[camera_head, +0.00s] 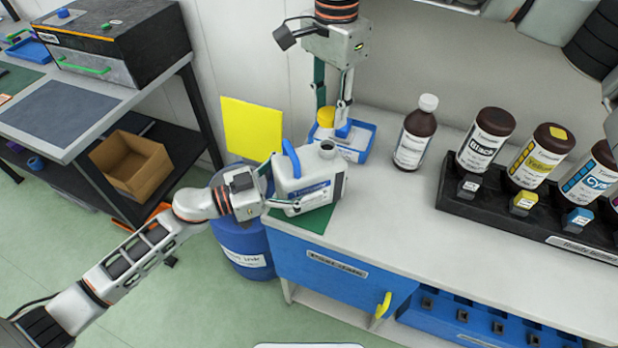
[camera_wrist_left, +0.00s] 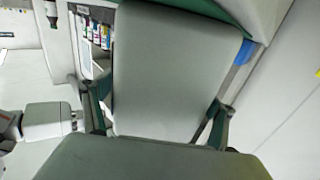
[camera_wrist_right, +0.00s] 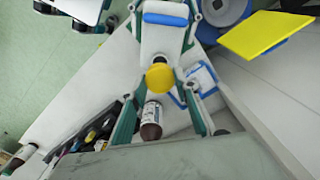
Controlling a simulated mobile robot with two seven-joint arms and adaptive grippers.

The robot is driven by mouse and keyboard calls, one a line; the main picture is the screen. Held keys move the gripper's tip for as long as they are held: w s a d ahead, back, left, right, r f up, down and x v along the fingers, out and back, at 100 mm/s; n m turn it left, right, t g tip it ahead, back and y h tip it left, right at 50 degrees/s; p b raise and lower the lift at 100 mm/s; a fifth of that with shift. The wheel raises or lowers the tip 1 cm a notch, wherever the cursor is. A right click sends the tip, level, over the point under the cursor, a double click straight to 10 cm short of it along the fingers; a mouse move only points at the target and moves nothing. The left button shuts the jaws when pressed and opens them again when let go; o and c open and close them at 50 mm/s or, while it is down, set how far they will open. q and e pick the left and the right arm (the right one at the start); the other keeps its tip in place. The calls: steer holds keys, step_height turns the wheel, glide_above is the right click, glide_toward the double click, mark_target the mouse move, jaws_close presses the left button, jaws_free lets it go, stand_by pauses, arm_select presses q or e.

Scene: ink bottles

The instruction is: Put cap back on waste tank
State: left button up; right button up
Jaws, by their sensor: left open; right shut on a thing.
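The waste tank (camera_head: 318,188) is a white jug with a blue handle (camera_head: 291,158) and stands upright on a green mat (camera_head: 312,224) at the counter's left end. Its neck (camera_head: 327,149) is uncovered with a dark opening. My left gripper (camera_head: 288,190) is open, its fingers on either side of the tank; the tank's pale wall (camera_wrist_left: 175,70) fills the left wrist view. My right gripper (camera_head: 333,114) is shut on the yellow cap (camera_head: 326,117), above and behind the neck. The cap (camera_wrist_right: 159,77) also shows between its fingertips in the right wrist view, apart from the tank.
A blue-rimmed tray (camera_head: 366,147) lies behind the tank. A brown bottle with white lid (camera_head: 415,135) stands right of it, then a black rack (camera_head: 500,212) of ink bottles. A blue barrel (camera_head: 243,246) and yellow panel (camera_head: 252,128) are at the left. The counter's front middle is clear.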

arm_select(q)
steer(key=shift+w+d, duration=0.15)
steer(key=shift+d, duration=0.25)
steer(key=c, duration=1.4)
steer(key=shift+c, duration=0.3)
arm_select(e)
glide_above(328, 145)
steer(key=shift+f, duration=2.5)
steer(key=shift+f, duration=0.15)
steer(key=shift+f, duration=0.75)
steer(key=shift+f, duration=0.55)
